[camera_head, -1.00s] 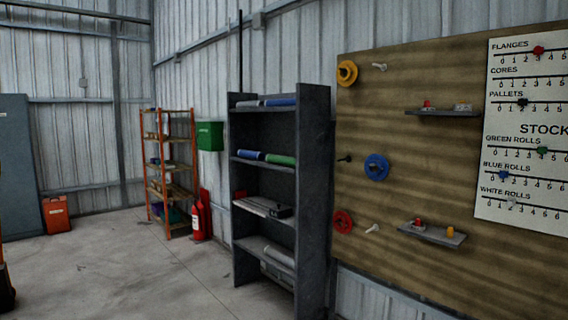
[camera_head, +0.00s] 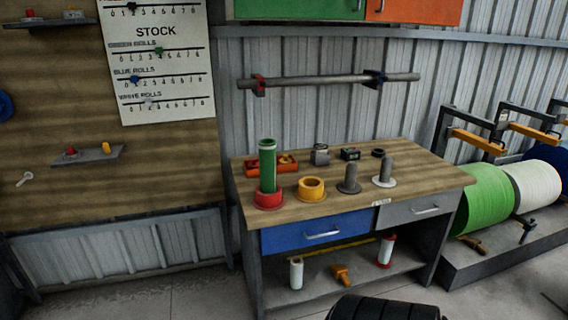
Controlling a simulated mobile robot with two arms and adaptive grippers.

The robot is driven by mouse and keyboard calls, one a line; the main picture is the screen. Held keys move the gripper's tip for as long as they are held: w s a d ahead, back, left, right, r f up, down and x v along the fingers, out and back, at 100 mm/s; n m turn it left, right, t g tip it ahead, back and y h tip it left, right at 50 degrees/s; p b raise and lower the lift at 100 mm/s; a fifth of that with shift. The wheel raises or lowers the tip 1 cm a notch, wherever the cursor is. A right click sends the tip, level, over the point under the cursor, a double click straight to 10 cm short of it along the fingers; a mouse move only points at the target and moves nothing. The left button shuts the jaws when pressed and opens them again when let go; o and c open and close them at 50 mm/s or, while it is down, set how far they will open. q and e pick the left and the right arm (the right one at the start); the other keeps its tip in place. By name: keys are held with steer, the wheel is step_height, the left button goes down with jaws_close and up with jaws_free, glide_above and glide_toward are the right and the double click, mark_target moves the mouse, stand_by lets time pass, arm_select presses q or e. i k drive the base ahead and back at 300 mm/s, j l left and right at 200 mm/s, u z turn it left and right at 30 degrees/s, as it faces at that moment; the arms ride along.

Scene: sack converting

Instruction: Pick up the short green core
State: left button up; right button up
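A green core (camera_head: 267,168) stands upright on the workbench (camera_head: 430,172), towards its left end. Its lower end is at a red flanged ring (camera_head: 269,201); I cannot tell how deep it sits in it. No second green core shows on the bench, so I cannot compare its length. Neither of my grippers is in view.
Right of the core stand a yellow ring (camera_head: 311,189) and two grey spindles (camera_head: 349,180) (camera_head: 385,174). A red-orange tray (camera_head: 286,164) lies close behind it. A bar (camera_head: 330,81) hangs on the wall above. Large rolls (camera_head: 486,198) stand at right. The bench's front right is clear.

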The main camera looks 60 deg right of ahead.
mark_target(267, 147)
steer(key=k+l+z, duration=0.2)
steer(key=l+z, duration=0.2)
steer(key=k+l+z, duration=0.1)
steer(key=l+z, duration=0.3)
steer(key=k+l+z, duration=0.1)
steer(key=l, duration=0.55)
steer(key=k+l, duration=0.15)
steer(key=l, duration=0.5)
steer(key=k+l+z, duration=0.15)
steer(key=l, duration=0.55)
